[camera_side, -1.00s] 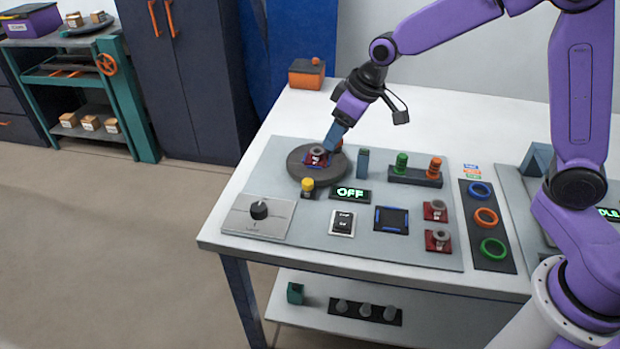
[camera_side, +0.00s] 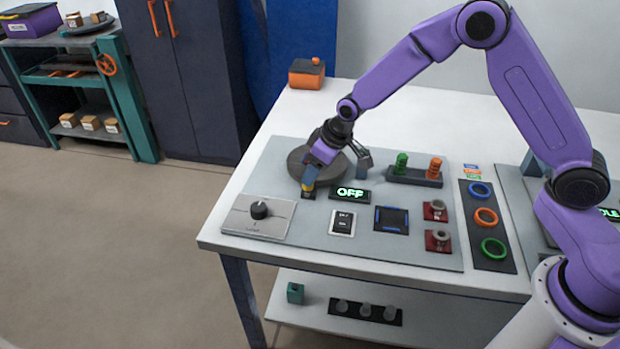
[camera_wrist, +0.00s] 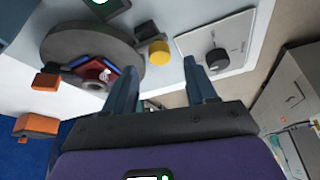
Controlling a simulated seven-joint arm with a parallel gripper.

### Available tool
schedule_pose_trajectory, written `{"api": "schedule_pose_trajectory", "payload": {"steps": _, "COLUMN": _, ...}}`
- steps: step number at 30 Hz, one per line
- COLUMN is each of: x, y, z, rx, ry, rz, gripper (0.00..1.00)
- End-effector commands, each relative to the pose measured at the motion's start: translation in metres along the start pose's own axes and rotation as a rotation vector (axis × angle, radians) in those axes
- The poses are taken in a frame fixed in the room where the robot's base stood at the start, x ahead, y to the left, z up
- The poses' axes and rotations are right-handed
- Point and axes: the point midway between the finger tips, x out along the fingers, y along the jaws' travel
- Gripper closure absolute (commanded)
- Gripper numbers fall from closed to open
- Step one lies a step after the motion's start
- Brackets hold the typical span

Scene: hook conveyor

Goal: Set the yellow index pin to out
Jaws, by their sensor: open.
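The yellow index pin (camera_side: 306,188) stands on a small dark base at the front edge of the round dark turntable (camera_side: 294,170). My gripper (camera_side: 309,176) is just above it and hides most of it in the side view. In the wrist view the pin's yellow round top (camera_wrist: 159,52) shows whole, in the gap between the two blue fingertips (camera_wrist: 161,69). The fingers are open, and I see no finger touching the pin. The turntable (camera_wrist: 60,46) lies to the left in the wrist view, with a red part (camera_wrist: 97,73) in a blue holder on it.
A black knob (camera_side: 259,209) on a light plate is left of the pin. A display reading OFF (camera_side: 350,194) is to its right. A dark post rack (camera_side: 414,178) with green and orange pieces stands further right. A switch block (camera_side: 342,223) sits in front.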

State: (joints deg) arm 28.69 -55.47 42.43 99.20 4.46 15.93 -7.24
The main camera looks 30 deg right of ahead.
Motion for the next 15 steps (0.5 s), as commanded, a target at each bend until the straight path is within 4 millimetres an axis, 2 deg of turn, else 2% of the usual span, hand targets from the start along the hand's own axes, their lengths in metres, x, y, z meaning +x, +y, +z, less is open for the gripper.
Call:
{"api": "schedule_pose_trajectory", "payload": {"steps": 1, "x": 0.009, "y": 0.0, "z": 0.001, "rx": 0.0, "ry": -0.003, "rz": 0.0, "gripper": 0.44}}
{"api": "schedule_pose_trajectory", "payload": {"steps": 6, "x": 0.028, "y": 0.0, "z": 0.0, "rx": 0.0, "ry": -0.001, "rz": 0.0, "gripper": 0.44}}
{"api": "schedule_pose_trajectory", "payload": {"steps": 15, "x": 0.041, "y": 0.0, "z": 0.0, "rx": -0.001, "ry": 0.0, "rz": 0.0, "gripper": 0.44}}
